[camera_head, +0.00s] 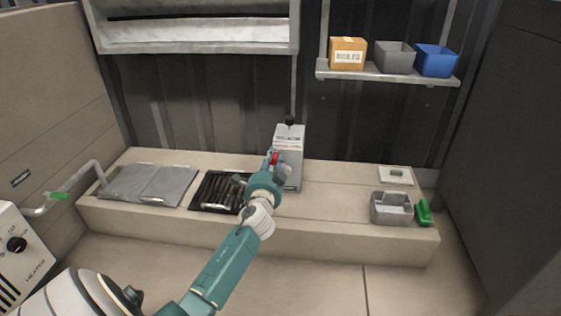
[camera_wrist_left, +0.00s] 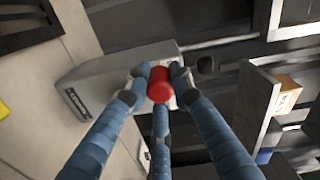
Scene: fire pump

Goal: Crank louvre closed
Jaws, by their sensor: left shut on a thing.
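A grey crank box (camera_head: 289,145) stands on the long beige ledge against the back wall, with a dark rod rising from its top. Its red crank knob (camera_head: 274,158) shows at its front left. My left gripper (camera_head: 273,161) is at the knob. In the left wrist view, its blue fingers are closed around the red knob (camera_wrist_left: 160,84), with the box (camera_wrist_left: 110,80) behind it. The louvre (camera_head: 195,28) is at the top, in a grey frame on the wall; pale slats show in it, partly cut off. My right gripper is not in view.
On the ledge lie a grey panel (camera_head: 150,184), a black grate (camera_head: 216,191), a grey caddy (camera_head: 391,207) and a green object (camera_head: 424,211). A shelf (camera_head: 385,76) holds a cardboard box (camera_head: 348,53) and two bins. A heater (camera_head: 22,255) stands at left.

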